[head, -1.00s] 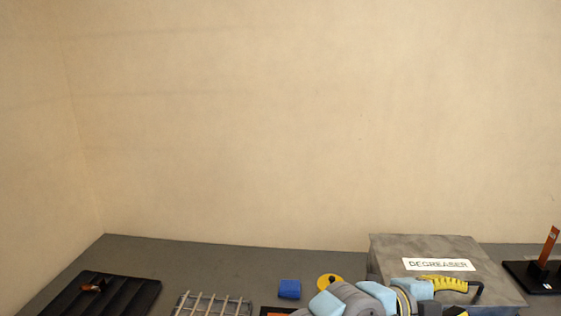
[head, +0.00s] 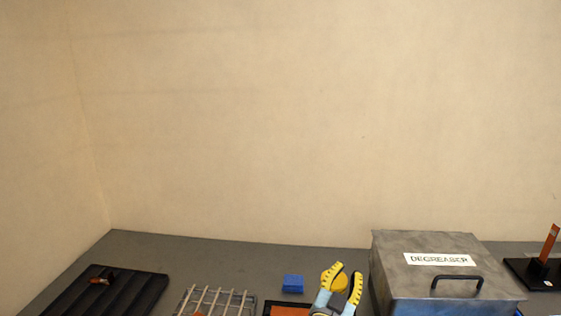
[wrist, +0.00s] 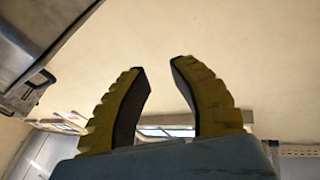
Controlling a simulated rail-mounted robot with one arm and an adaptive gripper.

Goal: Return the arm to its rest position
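My gripper (head: 348,270) shows at the bottom edge of the head view, just left of the grey DEGREASER box (head: 425,245). Its two yellow fingers point up and are spread apart, with nothing between them. In the wrist view my gripper (wrist: 160,66) is also open, with a clear gap between the curved, dark-padded fingertips. The pale wall shows beyond the tips. The rest of my arm is mostly below the head view.
The DEGREASER box has a closed lid with a dark handle (head: 457,281). A black stand (head: 535,274) holds an orange bar (head: 549,243) at right.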

